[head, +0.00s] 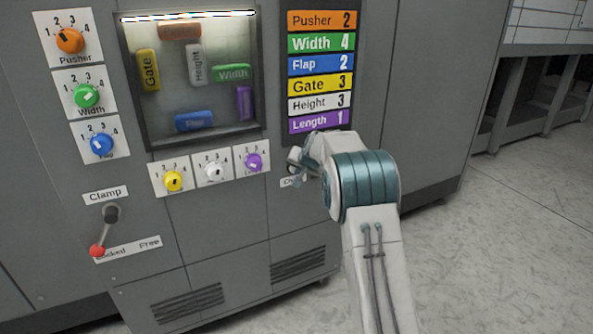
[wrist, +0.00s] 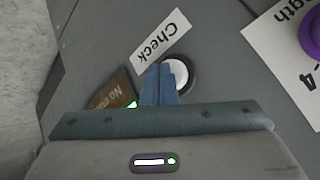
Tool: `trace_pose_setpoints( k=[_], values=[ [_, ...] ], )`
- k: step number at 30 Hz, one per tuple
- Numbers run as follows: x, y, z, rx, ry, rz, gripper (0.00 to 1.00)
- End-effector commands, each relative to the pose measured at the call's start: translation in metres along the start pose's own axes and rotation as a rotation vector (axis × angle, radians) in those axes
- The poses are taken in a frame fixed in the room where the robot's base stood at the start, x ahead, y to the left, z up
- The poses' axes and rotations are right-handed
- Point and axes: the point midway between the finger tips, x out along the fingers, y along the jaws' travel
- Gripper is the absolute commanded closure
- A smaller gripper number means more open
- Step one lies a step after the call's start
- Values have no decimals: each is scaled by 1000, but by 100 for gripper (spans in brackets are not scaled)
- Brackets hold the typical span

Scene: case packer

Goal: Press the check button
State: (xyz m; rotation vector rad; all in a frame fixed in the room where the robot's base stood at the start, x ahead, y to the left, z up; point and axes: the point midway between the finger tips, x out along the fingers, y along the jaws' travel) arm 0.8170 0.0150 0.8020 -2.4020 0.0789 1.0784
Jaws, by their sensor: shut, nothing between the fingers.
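The check button is a round white button (wrist: 181,72) in a dark ring, below the Check label (wrist: 162,40) in the wrist view. My gripper (wrist: 164,68) is shut and empty. Its blue fingertips overlap the left part of the button in that view; I cannot tell whether they touch it. In the head view my arm reaches to the panel right of the purple dial, and my gripper (head: 297,172) is small and partly hidden there. The Check label (head: 290,181) shows only in part, and the button cannot be made out.
A brown sign (wrist: 112,92) reading "No m…" sits left of my fingers, partly covered. The purple Length dial (head: 254,162) is left of my gripper. The clamp lever's red knob (head: 97,250) is at Locked. A chart (head: 320,72) lists numbers above my arm. Floor at right is clear.

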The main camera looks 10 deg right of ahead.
Motion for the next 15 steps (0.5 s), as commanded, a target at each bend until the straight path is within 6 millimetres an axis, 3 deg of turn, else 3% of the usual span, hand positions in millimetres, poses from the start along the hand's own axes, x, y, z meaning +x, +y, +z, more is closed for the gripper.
trace_pose_setpoints(
  k=[15],
  values=[
    [-12,9,8,0,0,0,100]
  ],
)
